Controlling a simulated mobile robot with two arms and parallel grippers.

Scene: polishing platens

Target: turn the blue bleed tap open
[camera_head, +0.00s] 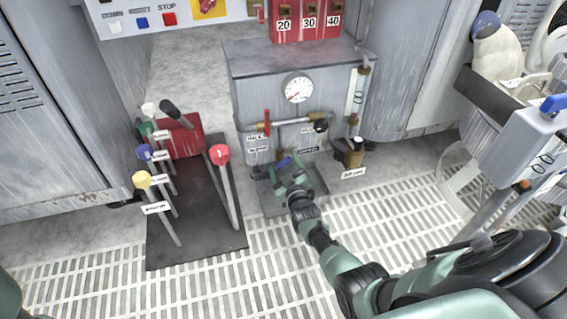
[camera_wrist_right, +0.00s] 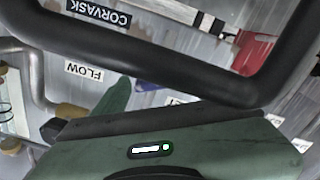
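The blue bleed tap (camera_head: 283,162) shows as a small blue handle low on the front of the grey cabinet, below the gauge and pipe. My right gripper (camera_head: 289,174) is right at it, its green fingers apart around or just in front of the handle; contact cannot be told. In the right wrist view a blue piece (camera_wrist_right: 150,91) shows just beyond the green gripper body, partly hidden by it. My left gripper is out of view.
A pipe with a red handle (camera_head: 267,122) and a round gauge (camera_head: 297,88) sit above the tap. A brass fitting (camera_head: 354,152) stands to the right. Levers with coloured knobs, one red (camera_head: 219,154), stand on a dark plate (camera_head: 190,252) to the left.

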